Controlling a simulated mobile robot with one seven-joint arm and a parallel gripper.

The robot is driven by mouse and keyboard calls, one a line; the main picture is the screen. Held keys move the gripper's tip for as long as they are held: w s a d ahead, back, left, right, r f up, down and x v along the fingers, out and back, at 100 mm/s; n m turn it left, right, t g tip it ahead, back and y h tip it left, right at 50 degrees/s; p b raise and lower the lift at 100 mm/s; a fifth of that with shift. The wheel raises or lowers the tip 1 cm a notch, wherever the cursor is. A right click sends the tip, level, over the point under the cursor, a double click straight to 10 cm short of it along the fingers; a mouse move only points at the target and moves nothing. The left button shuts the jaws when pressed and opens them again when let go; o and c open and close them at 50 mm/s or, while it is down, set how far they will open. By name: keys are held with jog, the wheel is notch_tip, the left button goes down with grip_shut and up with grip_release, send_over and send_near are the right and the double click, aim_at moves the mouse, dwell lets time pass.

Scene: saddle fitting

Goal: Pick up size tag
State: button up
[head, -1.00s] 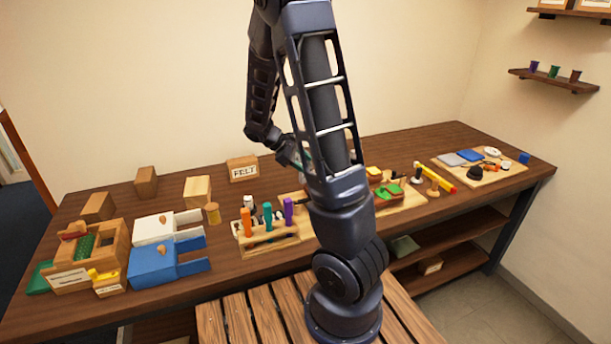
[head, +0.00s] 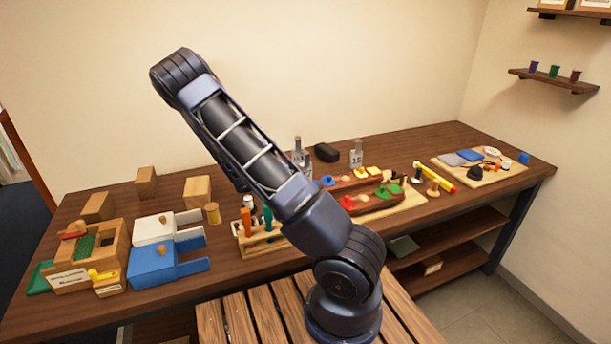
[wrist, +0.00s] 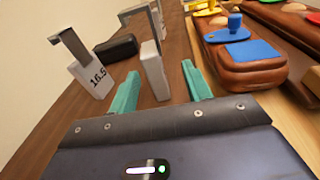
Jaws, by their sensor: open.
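Several pale size tags with grey hooked tops stand on the bench. Another plain-faced tag (wrist: 154,72) stands upright between and just beyond the teal fingertips. My gripper is open, its fingers apart with nothing held. In the head view a tag (head: 356,158) stands near the back of the bench, and more tags (head: 298,152) show beside my arm.
A dark case (wrist: 116,47) lies behind the tags. To the right, brown saddle-like pieces (wrist: 240,62) with blue, red and yellow parts sit on a wooden board (wrist: 214,70). A blue box (head: 153,265) and a wooden tool rack (head: 262,243) stand left on the bench.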

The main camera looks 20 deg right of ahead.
aim_at(309, 168)
jog(key=shift+n+t+h, duration=0.4)
jog(key=shift+h, duration=0.2)
jog(key=d, duration=0.1)
jog(key=w+d+f, duration=0.1)
jog(key=d, duration=0.1)
jog(key=shift+w+d+f, duration=0.2)
jog(key=shift+f, duration=0.15)
jog(key=shift+w+d, duration=0.2)
jog(key=shift+d, duration=1.05)
jog(key=shift+w+d, duration=0.2)
jog(key=shift+d, duration=1)
jog(key=shift+c, duration=0.4)
grip_shut()
